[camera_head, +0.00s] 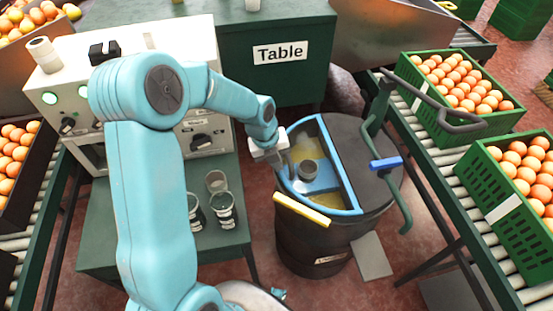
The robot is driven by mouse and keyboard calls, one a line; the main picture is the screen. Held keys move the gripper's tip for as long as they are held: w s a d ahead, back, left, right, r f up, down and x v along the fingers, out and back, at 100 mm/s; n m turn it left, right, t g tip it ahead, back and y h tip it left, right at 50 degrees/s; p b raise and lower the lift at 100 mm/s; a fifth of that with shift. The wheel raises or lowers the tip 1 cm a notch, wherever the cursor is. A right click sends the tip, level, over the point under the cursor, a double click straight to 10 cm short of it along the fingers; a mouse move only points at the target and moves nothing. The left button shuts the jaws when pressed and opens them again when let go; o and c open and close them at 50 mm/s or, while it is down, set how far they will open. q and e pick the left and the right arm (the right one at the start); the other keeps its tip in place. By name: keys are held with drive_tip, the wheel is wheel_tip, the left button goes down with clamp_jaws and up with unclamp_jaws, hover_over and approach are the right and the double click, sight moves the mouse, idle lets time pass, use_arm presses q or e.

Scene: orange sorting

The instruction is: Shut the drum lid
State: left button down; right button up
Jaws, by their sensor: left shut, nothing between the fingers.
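The dark drum (310,247) stands on the floor right of centre. Its top has a blue-rimmed section (352,186) on the left, showing a yellowish inside and a grey round piece (308,170). The right part of the top is a dark cover (375,198). I cannot tell for certain which part is the lid. A yellow bar (302,209) sits at the front left of the rim. My left gripper (272,158) is shut and empty at the drum's left rim; I cannot tell whether it touches. My right gripper is not in view.
A green pipe (397,205) with a blue grip (386,163) bends over the drum's right side. Orange crates (500,238) line the right. Glasses (222,215) stand on the green table at left.

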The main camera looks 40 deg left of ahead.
use_arm(q)
drive_tip(key=shift+s+a+f+b, duration=0.15)
drive_tip(key=shift+f+b, duration=0.15)
drive_tip(key=shift+f, duration=0.3)
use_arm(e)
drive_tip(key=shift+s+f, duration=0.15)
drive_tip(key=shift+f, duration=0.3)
use_arm(q)
drive_tip(key=shift+f, duration=0.1)
